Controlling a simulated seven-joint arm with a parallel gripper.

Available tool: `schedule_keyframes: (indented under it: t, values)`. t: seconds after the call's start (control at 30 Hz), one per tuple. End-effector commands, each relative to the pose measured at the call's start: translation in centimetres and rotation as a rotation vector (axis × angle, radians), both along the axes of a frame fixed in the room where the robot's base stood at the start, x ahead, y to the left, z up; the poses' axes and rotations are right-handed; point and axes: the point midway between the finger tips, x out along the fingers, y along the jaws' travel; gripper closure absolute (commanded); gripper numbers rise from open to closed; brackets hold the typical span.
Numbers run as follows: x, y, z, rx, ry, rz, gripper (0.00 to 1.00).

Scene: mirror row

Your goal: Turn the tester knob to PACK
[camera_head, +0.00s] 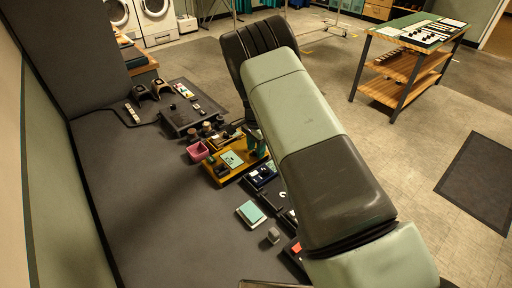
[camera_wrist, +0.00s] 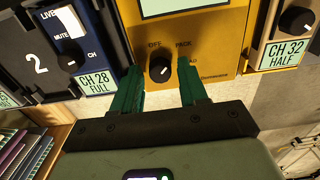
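The yellow tester (camera_wrist: 215,35) fills the top middle of the wrist view, with a dark round knob (camera_wrist: 159,69) near its lower edge. Labels around the knob read OFF at upper left and PACK at upper right, with another at right that is hard to read. My gripper (camera_wrist: 160,72) is open, with one green finger on each side of the knob and visible gaps between. In the head view the tester (camera_head: 226,172) lies on the dark bench, partly hidden by my arm.
A blue unit (camera_wrist: 85,35) labelled CH 28 FULL stands left of the tester, and a beige unit (camera_wrist: 285,45) labelled CH 32 HALF stands right. In the head view a pink cup (camera_head: 198,151) and a dark box (camera_head: 192,112) sit nearby. The bench front-left is clear.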

Motion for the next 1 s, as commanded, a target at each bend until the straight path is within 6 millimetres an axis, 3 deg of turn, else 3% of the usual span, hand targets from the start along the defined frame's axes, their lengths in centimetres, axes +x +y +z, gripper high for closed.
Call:
schedule_keyframes:
  t: [0.3, 0.43, 0.8, 1.0]
  values:
    - [0.0, 0.0, 0.0, 0.0, -0.001, 0.001, 0.48]
    - [0.1, 0.0, 0.9, 0.001, -0.002, 0.001, 0.48]
    - [0.1, 0.0, 7.9, 0.001, -0.004, 0.002, 0.48]
    - [0.0, 0.0, 10.3, 0.001, -0.002, 0.0, 0.48]
